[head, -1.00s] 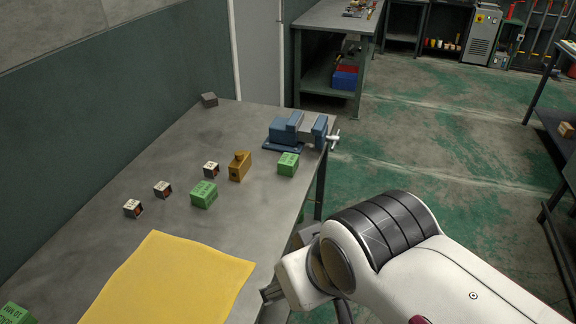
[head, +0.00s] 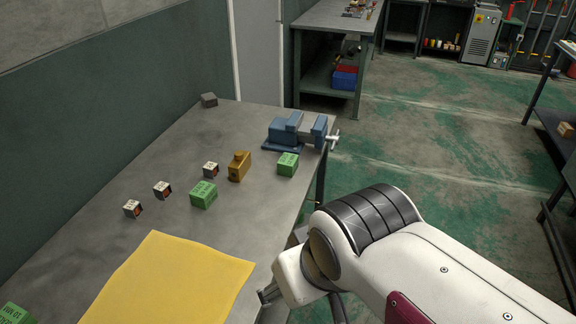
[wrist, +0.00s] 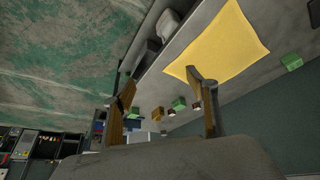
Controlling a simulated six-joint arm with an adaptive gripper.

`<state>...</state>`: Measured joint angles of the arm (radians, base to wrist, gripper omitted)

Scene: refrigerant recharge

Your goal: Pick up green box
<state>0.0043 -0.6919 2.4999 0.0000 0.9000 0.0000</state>
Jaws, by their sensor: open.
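Three green boxes are on the grey workbench (head: 98,228) in the head view. One green box (head: 203,194) is mid-bench, one (head: 288,164) is near the vise, and one (head: 15,313) is cut off at the lower left corner. In the wrist view, one green box (wrist: 179,103) shows between my fingers at a distance, and another (wrist: 291,62) lies far right. My gripper (wrist: 160,88) is open and empty, its two fingers apart. In the head view only a dark bit of it shows beside the bench's right edge, apart from every box.
A yellow sheet (head: 170,285) lies on the near bench. Small white-and-dark boxes (head: 162,190), a brown block (head: 239,166) and a blue vise (head: 297,130) stand close to the green boxes. A small grey block (head: 209,100) sits at the back.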

